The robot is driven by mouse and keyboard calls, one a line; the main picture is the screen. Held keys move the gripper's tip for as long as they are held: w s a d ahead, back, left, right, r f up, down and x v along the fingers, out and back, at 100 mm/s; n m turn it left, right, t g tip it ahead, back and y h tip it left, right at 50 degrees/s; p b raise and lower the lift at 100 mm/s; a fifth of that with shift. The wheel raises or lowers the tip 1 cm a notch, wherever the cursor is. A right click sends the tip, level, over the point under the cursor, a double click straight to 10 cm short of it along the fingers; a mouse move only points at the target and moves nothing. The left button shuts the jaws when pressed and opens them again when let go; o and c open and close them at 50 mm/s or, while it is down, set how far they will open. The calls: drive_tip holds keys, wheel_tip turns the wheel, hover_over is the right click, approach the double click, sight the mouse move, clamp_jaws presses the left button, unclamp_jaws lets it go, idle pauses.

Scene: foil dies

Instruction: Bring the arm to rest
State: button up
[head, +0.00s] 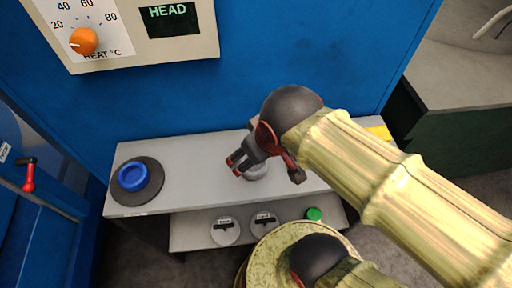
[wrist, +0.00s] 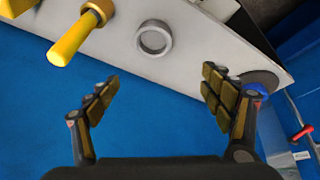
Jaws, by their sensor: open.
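My gripper (head: 240,163) is over the middle of the grey shelf (head: 195,150) in the head view, on the end of my gold arm. In the wrist view its two fingers (wrist: 160,100) are spread wide with nothing between them. A grey ring (wrist: 154,39) lies on the shelf beyond the fingertips, apart from them. In the head view the ring (head: 256,172) is partly hidden by my gripper.
A blue round piece (head: 133,176) sits on a dark disc at the shelf's left. A yellow-handled tool (wrist: 75,40) lies near the ring. Two dies (head: 225,231) (head: 263,224) and a green cap (head: 314,214) are on the lower shelf. A blue panel (head: 250,80) stands behind.

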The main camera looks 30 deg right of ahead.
drive_tip(key=shift+s+a+r+m+t+y, duration=0.15)
drive_tip(key=shift+r+m+t+y, duration=0.15)
drive_tip(key=shift+r+m, duration=0.5)
drive_tip(key=shift+f, duration=0.1)
drive_tip(key=shift+c, duration=0.7)
